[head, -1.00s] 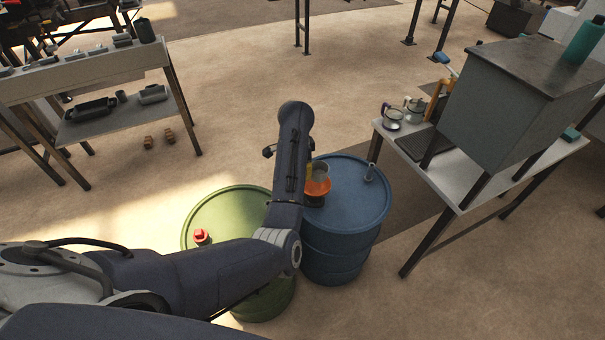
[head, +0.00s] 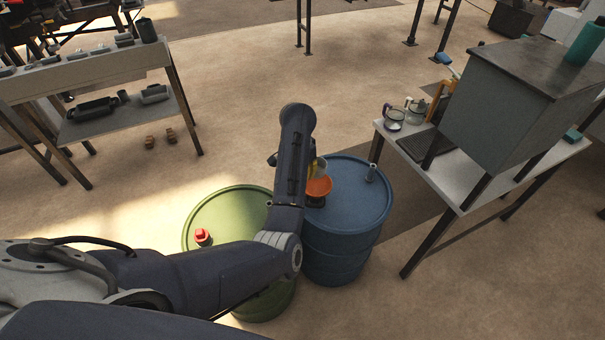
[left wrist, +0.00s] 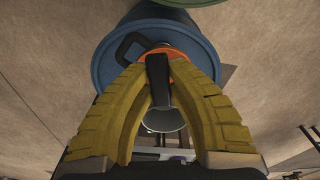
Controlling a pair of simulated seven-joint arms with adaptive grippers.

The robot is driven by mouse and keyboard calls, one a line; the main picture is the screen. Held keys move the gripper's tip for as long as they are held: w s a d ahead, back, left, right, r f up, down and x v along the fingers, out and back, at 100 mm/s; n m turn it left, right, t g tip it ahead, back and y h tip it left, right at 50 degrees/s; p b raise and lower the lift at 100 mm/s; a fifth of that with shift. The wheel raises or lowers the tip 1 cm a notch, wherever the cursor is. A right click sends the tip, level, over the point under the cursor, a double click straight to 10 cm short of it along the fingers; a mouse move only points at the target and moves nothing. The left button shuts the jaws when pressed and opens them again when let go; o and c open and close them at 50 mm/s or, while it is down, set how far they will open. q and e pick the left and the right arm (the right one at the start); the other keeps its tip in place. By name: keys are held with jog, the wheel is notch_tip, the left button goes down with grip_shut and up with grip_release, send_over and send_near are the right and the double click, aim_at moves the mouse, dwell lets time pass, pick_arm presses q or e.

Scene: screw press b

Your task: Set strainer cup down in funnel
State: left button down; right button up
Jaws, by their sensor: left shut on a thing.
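The orange funnel (head: 319,187) stands on top of the blue drum (head: 348,225), close to its left rim. In the left wrist view the funnel's orange rim (left wrist: 180,72) shows behind the strainer cup. My left gripper (left wrist: 162,70) has thick yellow fingers, shut on the strainer cup, whose dark handle and grey bowl (left wrist: 165,121) lie between them. I cannot tell whether the cup touches the funnel. My right gripper is not in view.
A green drum (head: 215,215) with a red cap stands left of the blue drum. A white table (head: 480,192) with pots and a grey cabinet is at the right. Open floor lies behind the drums.

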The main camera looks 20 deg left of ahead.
pick_arm(q)
jog(key=shift+f, duration=2.5)
jog(key=shift+f, duration=0.5)
jog(key=shift+f, duration=0.75)
jog(key=shift+f, duration=0.2)
jog(key=shift+f, duration=0.55)
jog(key=c, duration=1.3)
grip_release()
